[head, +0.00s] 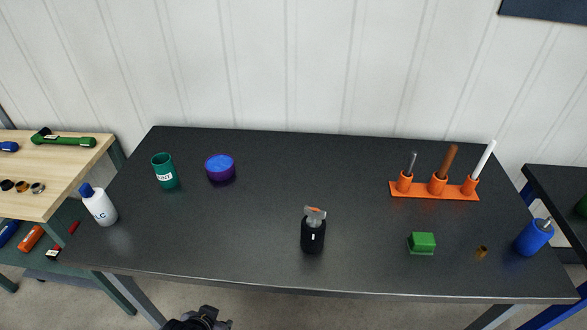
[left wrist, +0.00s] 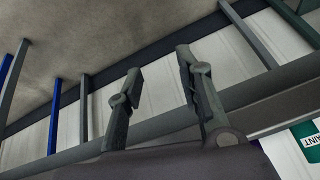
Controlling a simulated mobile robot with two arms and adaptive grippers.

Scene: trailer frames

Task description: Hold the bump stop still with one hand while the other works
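My left gripper (head: 205,318) shows at the bottom edge of the head view, in front of the table and apart from everything on it. In the left wrist view (left wrist: 157,68) its two fingers stand apart with nothing between them. My right gripper is in neither view. No thing is marked as the bump stop, and I cannot tell which it is. Candidates on the black table (head: 340,170) are a black cylinder with a grey and orange top (head: 313,235), a green block (head: 422,243), a small brass piece (head: 481,252) and a tilted blue cylinder with a grey tip (head: 534,237).
An orange rack (head: 434,191) holds upright tools at the back right. A green paint cup (head: 165,171), a blue-purple round tub (head: 220,168) and a white bottle with a blue cap (head: 98,205) stand at the left. A wooden-topped bench (head: 65,170) adjoins. The table's middle back is clear.

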